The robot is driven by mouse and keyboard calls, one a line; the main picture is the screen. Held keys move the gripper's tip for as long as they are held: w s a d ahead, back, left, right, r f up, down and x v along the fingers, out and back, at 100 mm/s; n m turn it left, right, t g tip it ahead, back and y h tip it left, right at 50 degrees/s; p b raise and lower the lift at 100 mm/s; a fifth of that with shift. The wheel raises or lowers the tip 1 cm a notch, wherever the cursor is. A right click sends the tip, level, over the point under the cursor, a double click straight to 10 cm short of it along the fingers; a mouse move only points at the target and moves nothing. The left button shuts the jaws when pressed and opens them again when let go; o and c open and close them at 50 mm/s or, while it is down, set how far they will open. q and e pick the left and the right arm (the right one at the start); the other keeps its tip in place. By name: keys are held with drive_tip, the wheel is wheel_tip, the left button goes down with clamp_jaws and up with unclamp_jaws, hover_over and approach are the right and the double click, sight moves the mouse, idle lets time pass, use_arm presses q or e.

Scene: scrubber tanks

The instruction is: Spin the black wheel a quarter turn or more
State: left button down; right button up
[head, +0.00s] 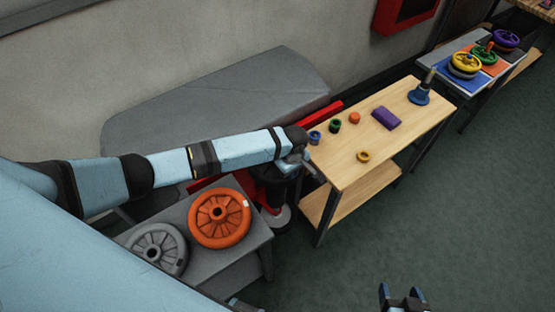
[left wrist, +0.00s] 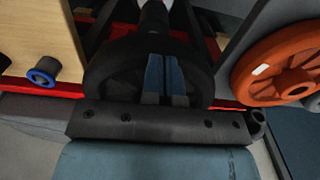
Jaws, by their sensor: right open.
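The black wheel (left wrist: 110,76) shows in the left wrist view, upright behind my left gripper's fingers (left wrist: 166,78). The two blue fingers lie side by side with only a thin line between them and overlap the wheel's face. I cannot tell whether they touch it. In the head view the black wheel (head: 272,178) is partly hidden under my left forearm, and my left gripper (head: 311,170) is beside it near the table's corner. My right gripper (head: 401,292) is open and empty over the floor at the bottom edge.
An orange wheel (head: 219,217) and a grey wheel (head: 157,248) lie on a grey stand (head: 252,243) to the left. A wooden table (head: 392,139) with small coloured parts stands close on the right. A grey wall is behind; green floor (head: 440,220) is clear at right.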

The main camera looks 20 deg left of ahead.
use_arm(q)
drive_tip(key=shift+w+d, duration=0.1)
drive_tip(key=shift+w, duration=0.05)
drive_tip(key=shift+w+d, duration=0.2)
drive_tip(key=shift+w, duration=0.35)
drive_tip(key=shift+w+d, duration=0.15)
drive_tip(key=shift+w, duration=0.4)
drive_tip(key=shift+r, duration=0.1)
wheel_tip(320, 180, up, 5)
drive_tip(key=p, duration=0.5)
drive_tip(key=shift+s+p, duration=0.1)
drive_tip(key=shift+p, duration=0.2)
drive_tip(key=shift+r, duration=0.95)
